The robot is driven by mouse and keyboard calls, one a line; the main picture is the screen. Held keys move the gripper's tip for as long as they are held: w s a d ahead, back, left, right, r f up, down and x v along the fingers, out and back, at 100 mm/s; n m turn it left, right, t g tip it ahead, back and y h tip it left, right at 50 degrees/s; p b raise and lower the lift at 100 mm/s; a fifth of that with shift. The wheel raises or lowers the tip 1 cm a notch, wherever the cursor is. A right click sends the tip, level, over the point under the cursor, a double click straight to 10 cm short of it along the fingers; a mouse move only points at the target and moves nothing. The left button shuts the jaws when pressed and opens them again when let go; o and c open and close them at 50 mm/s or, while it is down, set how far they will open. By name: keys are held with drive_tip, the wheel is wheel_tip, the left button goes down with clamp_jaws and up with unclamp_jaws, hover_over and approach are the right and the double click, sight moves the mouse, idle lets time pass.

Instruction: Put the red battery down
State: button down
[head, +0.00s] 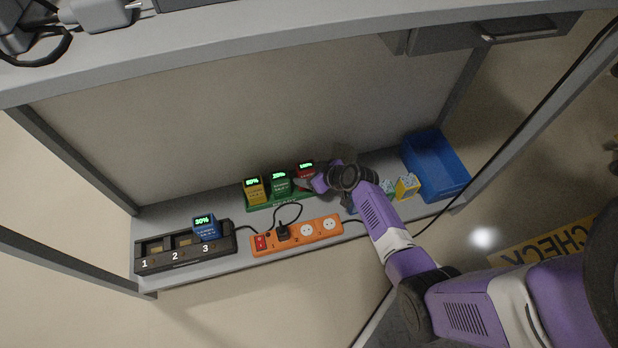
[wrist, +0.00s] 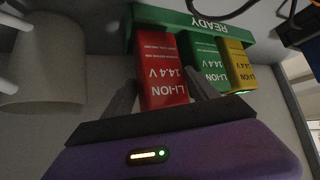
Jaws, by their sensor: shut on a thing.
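The red battery (head: 305,170) reads 100% on its green-lit display in the head view. In the wrist view the red battery (wrist: 162,75) lies between my two fingers, its far end at the green READY tray (wrist: 185,22). My gripper (wrist: 160,92) is shut on it; in the head view my gripper (head: 316,182) reaches it from the right. The green tray (head: 262,206) also holds a yellow battery (head: 254,190) and a green battery (head: 281,185), left of the red one. I cannot tell whether the red battery rests fully on the tray.
A black charger (head: 185,260) numbered 1 to 3 stands at the left, with a blue battery (head: 206,229) in bay 3. An orange power strip (head: 298,236) lies in front of the tray. A blue bin (head: 436,162) and small boxes (head: 407,187) are at the right. A shelf (head: 300,38) overhangs.

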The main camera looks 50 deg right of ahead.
drive_tip(key=shift+f, duration=0.65)
drive_tip(key=shift+f, duration=0.1)
drive_tip(key=c, duration=0.5)
unclamp_jaws()
drive_tip(key=shift+f, duration=0.1)
